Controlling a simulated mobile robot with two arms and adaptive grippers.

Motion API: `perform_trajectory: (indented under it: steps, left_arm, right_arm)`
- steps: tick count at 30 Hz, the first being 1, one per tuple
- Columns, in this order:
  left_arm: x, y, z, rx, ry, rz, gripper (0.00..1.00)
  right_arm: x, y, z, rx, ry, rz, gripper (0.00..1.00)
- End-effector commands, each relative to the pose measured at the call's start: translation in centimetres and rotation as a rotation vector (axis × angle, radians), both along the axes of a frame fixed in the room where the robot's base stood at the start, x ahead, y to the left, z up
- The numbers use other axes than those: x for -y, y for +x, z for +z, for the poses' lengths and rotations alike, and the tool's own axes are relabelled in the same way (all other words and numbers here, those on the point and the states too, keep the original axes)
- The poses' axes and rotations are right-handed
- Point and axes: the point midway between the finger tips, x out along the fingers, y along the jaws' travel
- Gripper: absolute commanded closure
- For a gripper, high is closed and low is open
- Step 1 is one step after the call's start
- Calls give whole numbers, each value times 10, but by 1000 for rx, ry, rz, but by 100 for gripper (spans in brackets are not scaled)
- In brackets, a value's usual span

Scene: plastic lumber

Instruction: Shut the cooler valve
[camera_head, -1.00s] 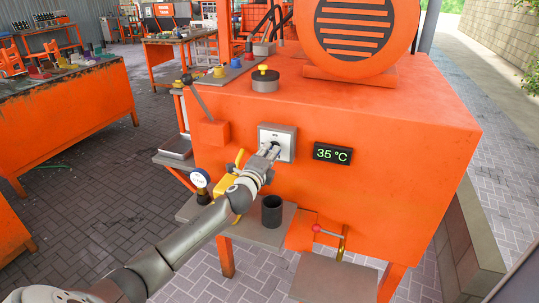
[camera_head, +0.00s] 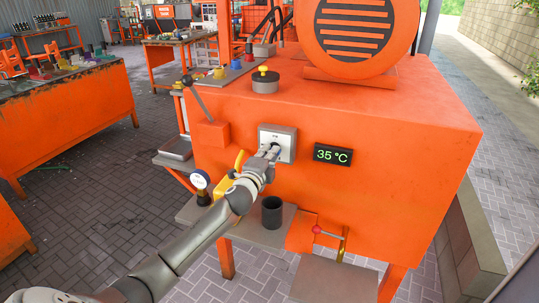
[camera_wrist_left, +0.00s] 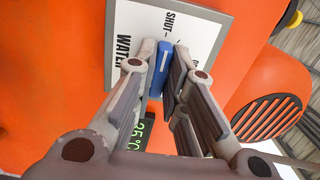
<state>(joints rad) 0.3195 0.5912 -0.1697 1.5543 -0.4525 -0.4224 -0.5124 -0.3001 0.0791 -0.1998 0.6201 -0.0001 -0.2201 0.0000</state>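The cooler valve is on a grey-framed white plate (camera_head: 286,138) on the front of the orange machine. In the left wrist view the plate (camera_wrist_left: 213,38) reads "WATER" and "SHUT", with another word partly hidden. Its blue handle (camera_wrist_left: 161,66) points away from the plate's middle, between my fingers. My left gripper (camera_head: 272,151) is at the plate, with its fingers on both sides of the handle and seemingly touching it. The fingers hide the handle in the head view. My right gripper is not in view.
A lever (camera_head: 193,91), a gauge (camera_head: 199,180), a yellow part (camera_head: 226,184) and a dark cup (camera_head: 271,211) are nearby. A red-knobbed lever (camera_head: 318,230) is lower right.

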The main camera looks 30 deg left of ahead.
Motion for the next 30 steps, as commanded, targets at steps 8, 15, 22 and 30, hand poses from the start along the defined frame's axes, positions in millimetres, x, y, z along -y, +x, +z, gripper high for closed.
perform_trajectory:
  steps: [8,15,22,30]
  left_arm:
    - [0,0,0,-1,1,0,67]
    - [1,-2,0,0,2,0,67]
    - [5,-22,-1,-2,3,-1,67]
    - [16,-65,-2,-3,1,0,67]
  right_arm:
    - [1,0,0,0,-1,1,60]
    - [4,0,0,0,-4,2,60]
    - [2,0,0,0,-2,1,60]
    - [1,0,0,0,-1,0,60]
